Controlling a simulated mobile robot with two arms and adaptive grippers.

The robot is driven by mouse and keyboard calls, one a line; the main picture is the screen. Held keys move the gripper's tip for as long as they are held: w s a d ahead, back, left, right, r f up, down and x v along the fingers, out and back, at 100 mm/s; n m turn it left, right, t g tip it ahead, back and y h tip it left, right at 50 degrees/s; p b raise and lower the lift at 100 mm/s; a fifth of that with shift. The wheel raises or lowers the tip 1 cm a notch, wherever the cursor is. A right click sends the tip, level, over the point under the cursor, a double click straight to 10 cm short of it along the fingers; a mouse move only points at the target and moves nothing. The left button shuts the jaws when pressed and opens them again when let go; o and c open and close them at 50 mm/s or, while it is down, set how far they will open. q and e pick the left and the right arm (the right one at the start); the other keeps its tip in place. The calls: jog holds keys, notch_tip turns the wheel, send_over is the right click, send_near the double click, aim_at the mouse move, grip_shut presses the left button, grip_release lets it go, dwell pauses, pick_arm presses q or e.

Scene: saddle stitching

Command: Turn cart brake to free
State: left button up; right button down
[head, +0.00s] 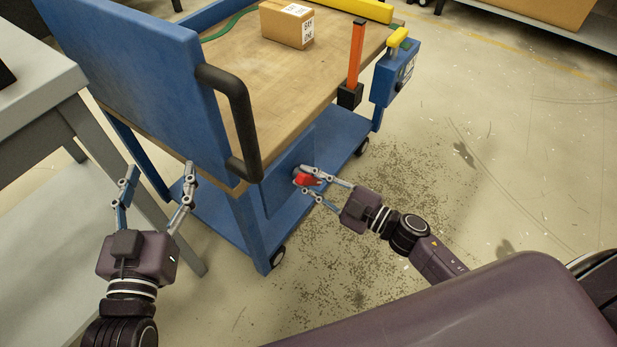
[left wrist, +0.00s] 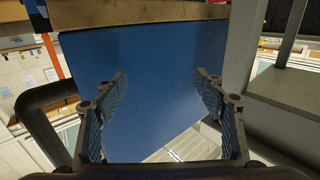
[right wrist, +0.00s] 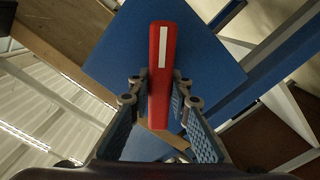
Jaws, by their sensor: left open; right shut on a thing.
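The blue cart (head: 130,70) has a wooden top (head: 275,75) and a black push handle (head: 237,110). The brake lever is a red bar (head: 307,180) with a white stripe, on the blue panel at the cart's near end, below the top. In the right wrist view the red brake lever (right wrist: 160,90) stands upright between the fingers. My right gripper (head: 306,182) is shut on it. My left gripper (head: 158,178) is open and empty beside the cart's left side. In the left wrist view a blue cart panel (left wrist: 150,90) lies beyond its fingers.
A grey table (head: 35,85) stands close to the left. Open floor (head: 490,160) lies to the right.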

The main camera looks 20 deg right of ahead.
jog(key=n, duration=0.4)
jog(key=shift+f+n, duration=0.15)
jog(key=shift+n, duration=0.75)
jog(key=shift+s+a+n, duration=0.1)
jog(key=shift+n, duration=1)
pick_arm(q)
jog(key=shift+s+d+r+t+h+b, duration=0.15)
jog(key=shift+r+t, duration=0.3)
jog(key=shift+r, duration=0.5)
jog(key=shift+w+r+t+h+b, duration=0.1)
jog(key=shift+r+t+h+b, duration=0.25)
jog(key=shift+r, duration=0.55)
pick_arm(e)
jog(key=shift+n, duration=1.2)
jog(key=shift+f, duration=0.1)
jog(key=c, duration=1.8)
grip_release()
jog(key=shift+o, duration=0.2)
jog(key=v, duration=1.2)
